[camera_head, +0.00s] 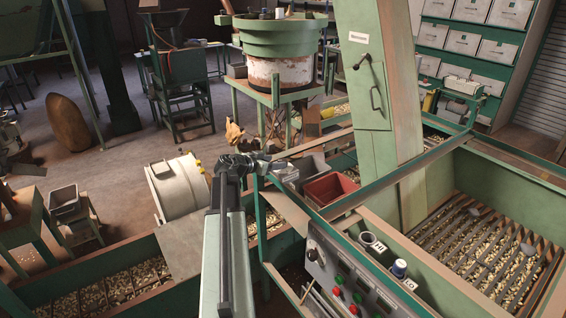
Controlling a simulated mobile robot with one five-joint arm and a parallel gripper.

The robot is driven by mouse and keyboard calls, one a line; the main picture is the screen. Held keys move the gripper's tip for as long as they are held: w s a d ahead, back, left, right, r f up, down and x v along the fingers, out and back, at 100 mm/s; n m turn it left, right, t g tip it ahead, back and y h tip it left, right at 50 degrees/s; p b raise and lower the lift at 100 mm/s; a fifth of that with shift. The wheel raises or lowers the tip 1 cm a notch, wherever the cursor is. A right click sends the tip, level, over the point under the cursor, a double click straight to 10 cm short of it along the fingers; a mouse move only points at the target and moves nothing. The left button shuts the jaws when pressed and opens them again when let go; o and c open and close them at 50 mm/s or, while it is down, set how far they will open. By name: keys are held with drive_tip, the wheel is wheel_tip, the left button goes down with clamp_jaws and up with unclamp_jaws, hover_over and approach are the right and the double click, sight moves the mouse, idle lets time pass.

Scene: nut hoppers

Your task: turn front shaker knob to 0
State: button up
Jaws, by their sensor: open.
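A grey control panel (335,272) is fixed to the green frame right of my arm. A small dark round knob (312,254) sits at its upper left end, but its label and setting are too small to read. On the ledge above the panel are a blue-and-white round piece (398,268) and a dark round piece (367,240) with small marked plates beside them. I cannot tell which of these is the front shaker knob. My gripper (284,170) is open, above and left of the panel, near the green frame's corner, touching no knob that I can see.
Green and red buttons (337,291) share the panel. A red bin (330,188) stands behind it. A tall green cabinet column (372,90) rises beyond. A shaker trough (500,258) with nuts and bars lies at right. A white drum (177,187) is at left.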

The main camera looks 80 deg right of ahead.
sight(283, 160)
drive_tip(key=b+x, duration=0.1)
drive_tip(key=x, duration=0.4)
drive_tip(key=shift+d+f+b, duration=0.1)
drive_tip(key=shift+f+b, duration=0.15)
drive_tip(key=shift+b, duration=0.15)
drive_tip(key=shift+s+d, duration=0.25)
drive_tip(key=shift+d, duration=0.05)
drive_tip(key=shift+c, duration=0.4)
clamp_jaws()
